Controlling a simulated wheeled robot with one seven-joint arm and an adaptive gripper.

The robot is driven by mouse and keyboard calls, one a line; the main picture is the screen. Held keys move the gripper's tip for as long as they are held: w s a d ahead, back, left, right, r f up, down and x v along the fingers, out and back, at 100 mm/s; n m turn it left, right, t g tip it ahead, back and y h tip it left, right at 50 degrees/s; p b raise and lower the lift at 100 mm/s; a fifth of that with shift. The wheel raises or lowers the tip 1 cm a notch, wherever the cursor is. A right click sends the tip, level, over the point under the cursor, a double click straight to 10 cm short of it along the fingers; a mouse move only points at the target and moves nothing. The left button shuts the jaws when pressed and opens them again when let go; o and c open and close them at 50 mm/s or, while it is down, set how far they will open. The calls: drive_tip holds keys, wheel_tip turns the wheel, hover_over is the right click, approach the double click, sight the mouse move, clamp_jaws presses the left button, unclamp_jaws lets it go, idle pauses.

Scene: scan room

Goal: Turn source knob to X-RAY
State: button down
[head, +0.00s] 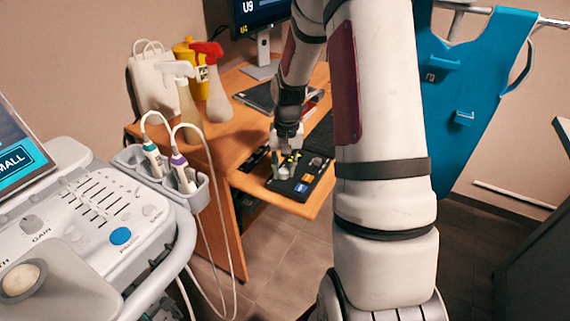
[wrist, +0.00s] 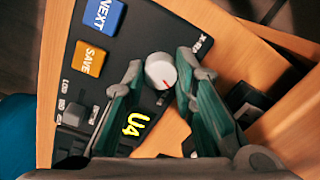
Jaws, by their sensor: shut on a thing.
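The source knob (wrist: 161,69) is a round white dial with a red mark on its lower edge in the wrist view. It sits on a black control panel (wrist: 62,85). A white label (wrist: 202,44), partly covered and seemingly X-RAY, is printed to the knob's upper right. My gripper (wrist: 160,76) has its green-grey fingers on either side of the knob and is shut on it. In the head view my gripper (head: 287,155) reaches down onto the panel (head: 318,181) on the wooden desk; the knob is hard to make out there.
The panel also carries a blue NEXT button (wrist: 104,15), an orange SAVE button (wrist: 89,58) and a yellow U4 readout (wrist: 132,124). Spray bottles (head: 217,95) stand on the desk. An ultrasound console (head: 95,215) is at the left, and a blue apron (head: 468,85) hangs at right.

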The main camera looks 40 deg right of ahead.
drive_tip(key=n+p, duration=0.2)
drive_tip(key=n, duration=0.2)
drive_tip(key=shift+n+p, duration=0.3)
drive_tip(key=shift+p, duration=0.05)
drive_tip(key=n+p, duration=0.2)
drive_tip(key=n, duration=0.1)
drive_tip(key=shift+n, duration=0.4)
drive_tip(key=n+p, duration=0.2)
drive_tip(key=n, duration=0.2)
drive_tip(key=shift+g+p, duration=0.3)
drive_tip(key=shift+n+p, duration=0.7)
drive_tip(key=shift+n, duration=0.9)
drive_tip(key=c, duration=1.3)
unclamp_jaws()
drive_tip(key=shift+w, duration=0.1)
